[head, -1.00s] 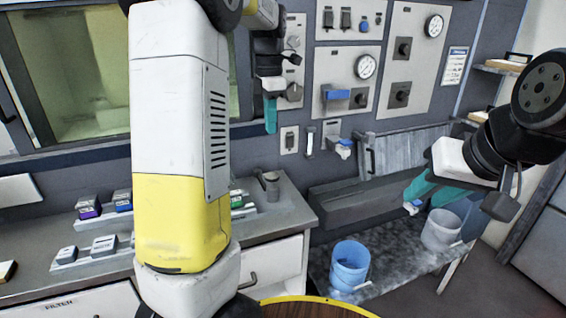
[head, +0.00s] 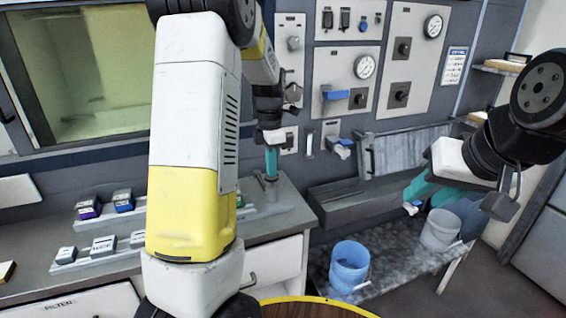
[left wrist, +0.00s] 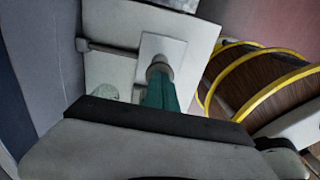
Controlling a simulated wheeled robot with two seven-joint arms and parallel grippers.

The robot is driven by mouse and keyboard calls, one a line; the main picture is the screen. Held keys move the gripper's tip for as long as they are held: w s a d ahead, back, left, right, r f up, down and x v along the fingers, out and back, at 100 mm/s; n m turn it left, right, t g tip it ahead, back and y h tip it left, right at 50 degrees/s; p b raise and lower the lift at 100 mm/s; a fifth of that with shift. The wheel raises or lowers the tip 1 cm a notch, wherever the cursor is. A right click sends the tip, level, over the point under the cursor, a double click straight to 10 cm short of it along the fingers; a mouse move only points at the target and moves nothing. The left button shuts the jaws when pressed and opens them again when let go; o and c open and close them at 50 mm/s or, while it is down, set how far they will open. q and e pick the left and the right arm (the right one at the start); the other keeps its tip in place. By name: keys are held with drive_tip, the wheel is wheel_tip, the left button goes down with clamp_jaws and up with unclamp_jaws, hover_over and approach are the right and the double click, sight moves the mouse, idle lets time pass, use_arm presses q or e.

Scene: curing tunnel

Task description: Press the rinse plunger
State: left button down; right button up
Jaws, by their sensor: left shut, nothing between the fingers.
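The rinse plunger (left wrist: 158,68) is a short grey round post on a pale plate at the right end of the counter. It shows past the fingers in the left wrist view. My left gripper (head: 271,176) is shut and empty, pointing down with its teal fingertips at the plunger's top.
Labelled boxes (head: 122,201) stand in rows on the counter (head: 35,228). A panel with gauges (head: 364,67) and a blue handle (head: 336,94) is behind. A blue bucket (head: 350,266) and a white bucket (head: 440,230) stand on the bench. A yellow-rimmed round top (head: 310,308) is in front.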

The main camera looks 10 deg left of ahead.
use_arm(q)
drive_tip(key=shift+s+f, duration=0.1)
drive_tip(key=shift+f, duration=1.35)
